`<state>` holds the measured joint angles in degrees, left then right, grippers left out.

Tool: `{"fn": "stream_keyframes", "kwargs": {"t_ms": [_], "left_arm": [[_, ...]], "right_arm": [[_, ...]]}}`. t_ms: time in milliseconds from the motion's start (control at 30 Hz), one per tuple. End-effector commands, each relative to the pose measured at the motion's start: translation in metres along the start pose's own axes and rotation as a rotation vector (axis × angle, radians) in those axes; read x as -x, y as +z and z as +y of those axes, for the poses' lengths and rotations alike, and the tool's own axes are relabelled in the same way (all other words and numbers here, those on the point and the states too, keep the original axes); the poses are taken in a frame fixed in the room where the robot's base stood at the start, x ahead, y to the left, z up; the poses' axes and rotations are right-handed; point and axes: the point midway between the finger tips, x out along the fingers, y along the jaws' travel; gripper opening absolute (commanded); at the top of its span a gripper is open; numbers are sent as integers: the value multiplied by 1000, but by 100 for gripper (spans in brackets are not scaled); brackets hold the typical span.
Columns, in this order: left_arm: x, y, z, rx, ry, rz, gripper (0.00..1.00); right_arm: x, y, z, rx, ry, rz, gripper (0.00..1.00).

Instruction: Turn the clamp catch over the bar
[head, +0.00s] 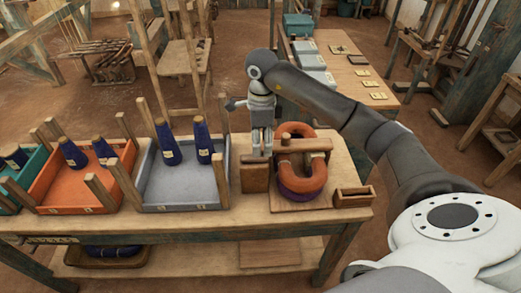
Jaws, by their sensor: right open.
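My right gripper (262,148) points down at the left end of a wooden bar (305,145). Its fingers are apart, with the bar's left end close by; I cannot tell whether they touch it. The bar lies level across an orange ring-shaped bundle (313,178), with a purple layer under it. The bundle rests on a wooden base board (320,202). A wooden block (255,180) stands below the gripper. I cannot make out the clamp catch clearly; the gripper covers the area at the bar's left end. My left gripper is not in view.
A grey tray (180,207) and an orange tray (60,210), both with dark blue cones, stand to the left on the workbench (350,222). A small wooden box (353,197) stands at the right. A table (350,75) with flat items is behind.

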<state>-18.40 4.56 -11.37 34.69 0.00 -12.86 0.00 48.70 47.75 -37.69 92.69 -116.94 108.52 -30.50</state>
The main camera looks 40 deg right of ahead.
Motion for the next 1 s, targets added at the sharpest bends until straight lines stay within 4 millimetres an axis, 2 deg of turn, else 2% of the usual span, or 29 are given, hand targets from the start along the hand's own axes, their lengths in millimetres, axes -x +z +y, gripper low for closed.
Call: {"fn": "stream_keyframes", "kwargs": {"t_ms": [133, 300, 400, 667, 833, 1000], "left_arm": [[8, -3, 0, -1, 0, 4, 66], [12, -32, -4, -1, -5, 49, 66], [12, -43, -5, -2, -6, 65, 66], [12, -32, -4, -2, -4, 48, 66], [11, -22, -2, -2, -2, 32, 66], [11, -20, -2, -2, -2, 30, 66]], "right_arm": [[-26, 0, 1, 0, 4, 1, 48], [-45, 0, 0, 0, 2, -1, 48], [-50, 0, 0, 1, 0, -1, 48], [-52, 0, 0, 0, -1, -1, 48], [-51, 0, 0, 0, -1, -1, 29], [-51, 0, 0, 0, -1, -1, 7]]}}
